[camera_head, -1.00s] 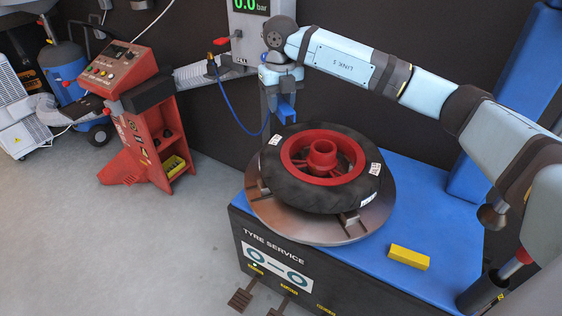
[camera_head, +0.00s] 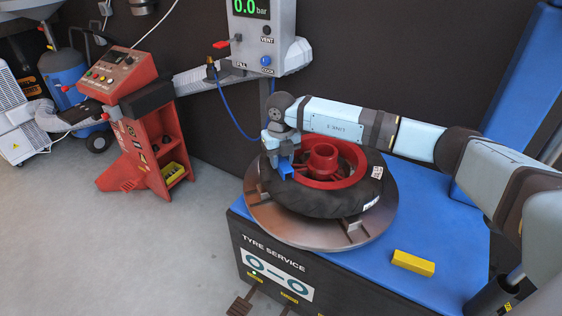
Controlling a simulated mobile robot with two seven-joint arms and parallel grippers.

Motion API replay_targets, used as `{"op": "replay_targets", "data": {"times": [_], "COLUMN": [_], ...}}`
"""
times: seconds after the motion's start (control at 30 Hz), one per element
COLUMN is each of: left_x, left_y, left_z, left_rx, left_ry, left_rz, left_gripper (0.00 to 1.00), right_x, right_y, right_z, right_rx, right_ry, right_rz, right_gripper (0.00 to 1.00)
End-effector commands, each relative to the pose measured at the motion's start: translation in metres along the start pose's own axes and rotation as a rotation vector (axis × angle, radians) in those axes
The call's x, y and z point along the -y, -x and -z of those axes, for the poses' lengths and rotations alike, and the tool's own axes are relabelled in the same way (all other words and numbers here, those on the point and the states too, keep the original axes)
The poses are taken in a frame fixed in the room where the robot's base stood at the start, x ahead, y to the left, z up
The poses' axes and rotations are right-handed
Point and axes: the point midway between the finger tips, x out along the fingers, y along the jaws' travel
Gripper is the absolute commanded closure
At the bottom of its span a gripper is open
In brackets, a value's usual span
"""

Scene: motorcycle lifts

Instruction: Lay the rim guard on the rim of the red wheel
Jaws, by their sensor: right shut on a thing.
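The red wheel (camera_head: 322,158) lies flat with its black tyre (camera_head: 310,203) on the round metal turntable (camera_head: 290,228). My right gripper (camera_head: 284,167) reaches in from the right, over the left part of the wheel. It is shut on the rim guard (camera_head: 286,174), a small blue piece pointing down at the left edge of the red rim. I cannot tell whether the guard touches the rim. The gripper hides part of the rim and tyre there. My left gripper is not in view.
A yellow block (camera_head: 413,263) lies on the blue machine top (camera_head: 450,225), right of the turntable. A grey gauge box (camera_head: 262,35) with a blue hose stands behind the wheel. A red cabinet (camera_head: 145,120) stands on the floor to the left.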

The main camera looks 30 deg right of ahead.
Motion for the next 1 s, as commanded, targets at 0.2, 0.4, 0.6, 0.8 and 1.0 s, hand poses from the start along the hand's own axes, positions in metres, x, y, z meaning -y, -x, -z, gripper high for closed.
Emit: {"op": "replay_targets", "data": {"times": [0.2, 0.4, 0.6, 0.8, 1.0], "left_x": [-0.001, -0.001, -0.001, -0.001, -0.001], "left_y": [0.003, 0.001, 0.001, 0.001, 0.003], "left_z": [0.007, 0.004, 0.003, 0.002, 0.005], "left_rx": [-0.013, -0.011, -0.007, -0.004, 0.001], "left_ry": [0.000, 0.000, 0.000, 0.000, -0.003], "left_rz": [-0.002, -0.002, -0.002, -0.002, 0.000], "left_gripper": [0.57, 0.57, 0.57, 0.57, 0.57], "right_x": [0.000, 0.000, 0.000, 0.000, 0.000], "right_y": [-0.003, -0.008, -0.006, -0.005, 0.020], "right_z": [0.000, 0.000, 0.000, 0.000, -0.001], "right_rx": [0.001, 0.001, 0.001, 0.001, 0.004], "right_ry": [0.001, 0.001, 0.001, 0.001, 0.002], "right_rz": [0.000, 0.000, 0.000, 0.000, -0.001], "right_gripper": [0.89, 0.89, 0.41, 0.41, 0.41]}}
